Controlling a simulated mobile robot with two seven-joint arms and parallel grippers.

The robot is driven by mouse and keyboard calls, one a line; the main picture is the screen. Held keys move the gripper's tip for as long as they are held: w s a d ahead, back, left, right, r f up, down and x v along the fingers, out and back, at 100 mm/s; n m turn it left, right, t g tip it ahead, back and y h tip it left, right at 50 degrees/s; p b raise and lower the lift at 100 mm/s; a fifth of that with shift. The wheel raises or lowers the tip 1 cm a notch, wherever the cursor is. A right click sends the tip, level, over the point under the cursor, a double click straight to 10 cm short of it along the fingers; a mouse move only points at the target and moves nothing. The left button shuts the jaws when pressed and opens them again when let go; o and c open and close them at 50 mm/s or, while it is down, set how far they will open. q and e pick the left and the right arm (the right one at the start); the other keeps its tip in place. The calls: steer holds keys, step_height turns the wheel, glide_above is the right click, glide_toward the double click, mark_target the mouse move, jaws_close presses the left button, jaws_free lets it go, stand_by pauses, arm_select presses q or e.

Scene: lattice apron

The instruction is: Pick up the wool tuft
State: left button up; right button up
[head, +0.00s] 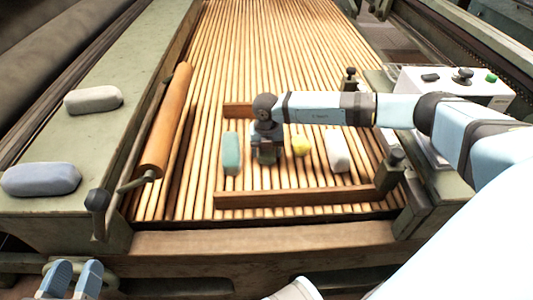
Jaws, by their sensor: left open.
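Several soft, rounded blocks that look like wool tufts are in the head view. On the slatted apron (290,50) lie a teal one (231,153), a small yellow one (300,146) and a white one (337,151). A cream one (93,99) and a blue-grey one (41,179) lie on the green ledge at left. My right gripper (267,158) points down between the teal and yellow tufts. Its fingertips and anything under them are hard to make out. My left gripper (72,280) is open at the bottom left, apart from the tufts.
A wooden roller (168,120) with a crank handle (97,201) runs along the apron's left side. A wooden bar (295,197) crosses in front of the tufts, and another shows behind the teal one. A white control box (455,88) stands at right. The far apron is clear.

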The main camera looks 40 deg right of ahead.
steer(key=c, duration=0.4)
steer(key=shift+r, duration=0.1)
